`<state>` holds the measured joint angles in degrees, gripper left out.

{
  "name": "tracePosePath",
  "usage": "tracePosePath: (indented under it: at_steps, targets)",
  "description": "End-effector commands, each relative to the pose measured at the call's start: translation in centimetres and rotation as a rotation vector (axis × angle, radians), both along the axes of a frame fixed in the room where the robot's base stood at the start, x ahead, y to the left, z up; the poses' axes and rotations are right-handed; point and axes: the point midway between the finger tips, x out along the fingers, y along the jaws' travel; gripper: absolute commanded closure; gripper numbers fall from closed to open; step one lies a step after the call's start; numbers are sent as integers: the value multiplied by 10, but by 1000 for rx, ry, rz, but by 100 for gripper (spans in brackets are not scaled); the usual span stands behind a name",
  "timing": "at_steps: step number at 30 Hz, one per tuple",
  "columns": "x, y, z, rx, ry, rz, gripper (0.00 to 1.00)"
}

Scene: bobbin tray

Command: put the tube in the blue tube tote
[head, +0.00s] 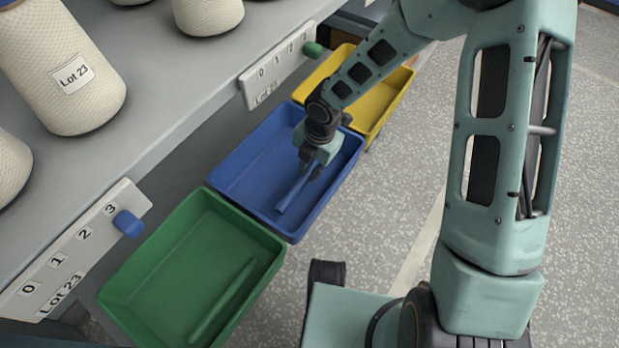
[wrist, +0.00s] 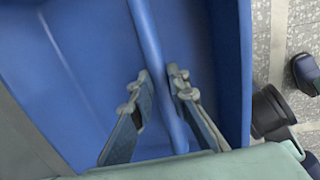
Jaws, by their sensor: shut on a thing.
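The blue tube (head: 294,192) is slim and shows below my gripper (head: 312,170) in the head view, inside the blue tube tote (head: 245,170). My gripper is shut on the tube and reaches down between the tote's walls. In the wrist view the tube (wrist: 150,45) runs between the two fingertips of my gripper (wrist: 160,77), with blue tote walls and floor (wrist: 85,45) around it. The tube slants, its free end toward the tote's near right side. I cannot tell whether it touches the floor. My gripper and wrist hide its upper end.
A green tote (head: 160,250) holding a green tube (head: 222,303) stands in front of the blue one. A yellow tote (head: 393,97) stands behind. A grey shelf (head: 165,110) with several cream bobbins (head: 65,75) runs along the left. Speckled floor lies open to the right.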

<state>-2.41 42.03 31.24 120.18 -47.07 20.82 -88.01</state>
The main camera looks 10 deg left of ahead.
Motion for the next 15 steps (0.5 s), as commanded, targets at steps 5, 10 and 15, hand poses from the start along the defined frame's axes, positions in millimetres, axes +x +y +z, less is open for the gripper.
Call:
tracePosePath:
  at_steps: [5,10,15]
  targets:
    - [-1,1,-31,0,2,2,100]
    - [0,0,-30,0,0,1,100]
    - [0,0,-33,0,0,1,100]
